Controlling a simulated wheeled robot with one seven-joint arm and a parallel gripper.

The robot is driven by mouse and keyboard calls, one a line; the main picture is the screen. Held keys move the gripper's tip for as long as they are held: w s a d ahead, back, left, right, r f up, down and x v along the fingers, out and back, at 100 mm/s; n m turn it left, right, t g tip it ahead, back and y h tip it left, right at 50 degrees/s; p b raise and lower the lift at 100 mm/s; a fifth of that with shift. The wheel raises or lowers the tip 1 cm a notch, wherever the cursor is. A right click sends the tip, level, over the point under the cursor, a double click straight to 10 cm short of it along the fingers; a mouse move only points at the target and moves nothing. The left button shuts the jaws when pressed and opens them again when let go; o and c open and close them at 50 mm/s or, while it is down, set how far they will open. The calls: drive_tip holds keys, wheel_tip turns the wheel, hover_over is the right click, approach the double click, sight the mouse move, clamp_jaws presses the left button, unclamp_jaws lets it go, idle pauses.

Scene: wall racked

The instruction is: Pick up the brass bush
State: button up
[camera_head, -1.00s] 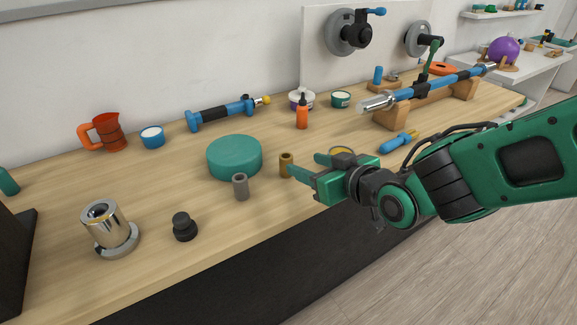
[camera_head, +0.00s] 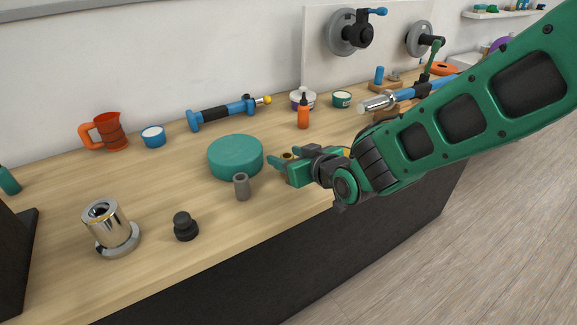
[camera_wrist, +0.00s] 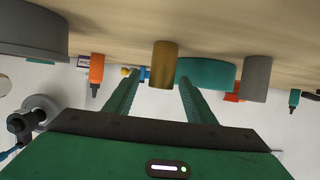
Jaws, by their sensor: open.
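The brass bush (camera_head: 287,155) stands on the wooden bench, and only its top shows behind my gripper in the head view. In the wrist view, which shows the bench upside down, the brass bush (camera_wrist: 164,63) is upright and appears in the gap between my two fingers. My gripper (camera_head: 275,168) is open, low over the bench beside the bush; its fingers also show in the wrist view (camera_wrist: 157,80). I see no finger touching the bush.
A grey bush (camera_head: 241,187) and a wide green disc (camera_head: 235,157) stand close to the left of my gripper. An orange bottle (camera_head: 303,113) is behind. A black knob (camera_head: 185,227) and a chrome flanged part (camera_head: 110,230) stand farther left, with bare bench between.

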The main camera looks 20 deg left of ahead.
drive_tip(key=c, duration=1.2)
